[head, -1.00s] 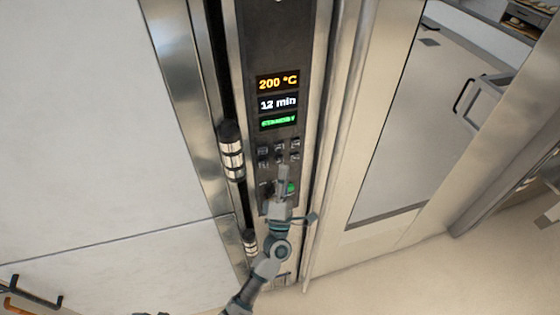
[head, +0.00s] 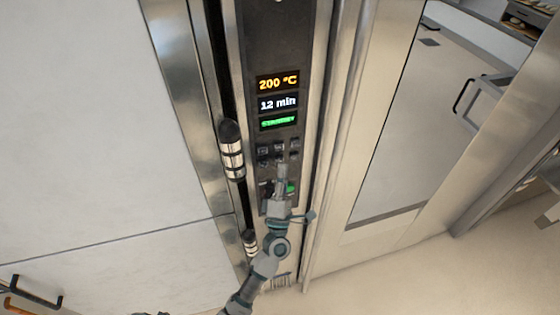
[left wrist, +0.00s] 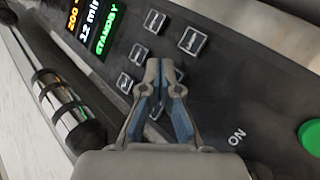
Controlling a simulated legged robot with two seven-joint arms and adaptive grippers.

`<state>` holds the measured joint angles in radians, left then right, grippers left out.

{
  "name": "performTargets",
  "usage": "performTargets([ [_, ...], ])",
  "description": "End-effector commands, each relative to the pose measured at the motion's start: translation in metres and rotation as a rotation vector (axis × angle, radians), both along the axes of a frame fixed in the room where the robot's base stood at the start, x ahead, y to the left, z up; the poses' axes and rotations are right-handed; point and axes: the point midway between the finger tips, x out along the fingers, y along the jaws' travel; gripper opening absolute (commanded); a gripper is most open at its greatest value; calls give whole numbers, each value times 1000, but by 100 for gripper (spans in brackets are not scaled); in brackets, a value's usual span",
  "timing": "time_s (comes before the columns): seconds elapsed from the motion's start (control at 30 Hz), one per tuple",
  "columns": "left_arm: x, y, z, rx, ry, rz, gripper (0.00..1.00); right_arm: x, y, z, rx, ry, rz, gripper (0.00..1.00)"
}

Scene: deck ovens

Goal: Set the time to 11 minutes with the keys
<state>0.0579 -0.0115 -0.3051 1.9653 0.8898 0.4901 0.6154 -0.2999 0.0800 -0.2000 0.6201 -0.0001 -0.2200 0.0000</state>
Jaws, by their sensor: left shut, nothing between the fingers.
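The control panel (head: 254,40) shows 200 °C, 12 min (head: 278,103) and a green STANDBY line (head: 278,122). Below it are two rows of small square keys (head: 263,150), also seen in the left wrist view (left wrist: 192,40). My left gripper (head: 283,167) is shut and empty, with its tips at the lower row of keys. In the left wrist view its tips (left wrist: 160,65) lie over the keys and partly hide some of them. I cannot tell whether the tips touch a key. My right gripper is not in view.
A green button (left wrist: 310,138) lies near the ON label, below the keys. A dark vertical handle with metal bands (head: 231,150) stands close left of the panel. A pale door with a large window (head: 400,130) is at the right.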

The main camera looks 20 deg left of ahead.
Motion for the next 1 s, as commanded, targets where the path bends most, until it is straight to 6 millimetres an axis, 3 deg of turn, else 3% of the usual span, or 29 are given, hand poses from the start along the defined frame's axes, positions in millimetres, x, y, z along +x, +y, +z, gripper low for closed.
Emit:
performTargets([
  [1.0, 7, 5, 0, 0, 0, 0, 0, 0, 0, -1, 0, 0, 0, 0],
])
